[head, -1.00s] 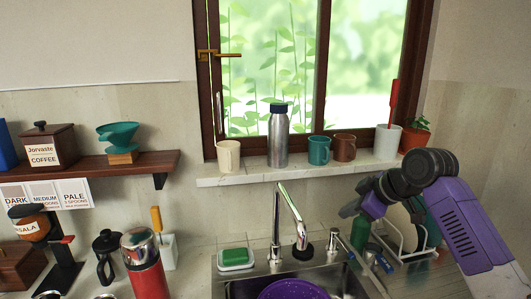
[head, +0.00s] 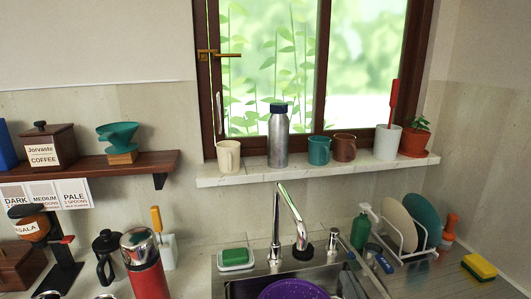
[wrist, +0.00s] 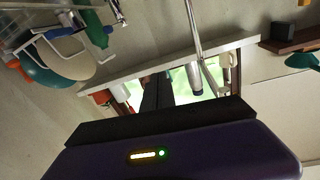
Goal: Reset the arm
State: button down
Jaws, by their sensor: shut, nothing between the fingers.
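My gripper (wrist: 157,92) shows in the wrist view as two dark fingers lying together, with nothing between them. It points toward the window and is clear of all objects. The purple body of my wrist fills the bottom of that view. The wrist picture is upside down. My arm and gripper are not in the head view.
The sink with a purple bowl (head: 292,290) and the faucet (head: 278,225) are at the bottom middle. A dish rack (head: 408,240) with plates and a green bottle (head: 361,226) are at right. Mugs and a metal bottle (head: 278,140) line the windowsill (head: 320,170).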

jog(key=s+d+f+g, duration=0.1)
jog(key=s+f+g, duration=0.1)
jog(key=s, duration=1.9)
jog(key=s+d+f+g+h, duration=0.1)
jog(key=s+f, duration=0.3)
jog(key=s, duration=1.7)
jog(key=shift+f+g+h, duration=0.25)
jog(key=shift+g+h, duration=0.05)
jog(key=shift+g, duration=0.1)
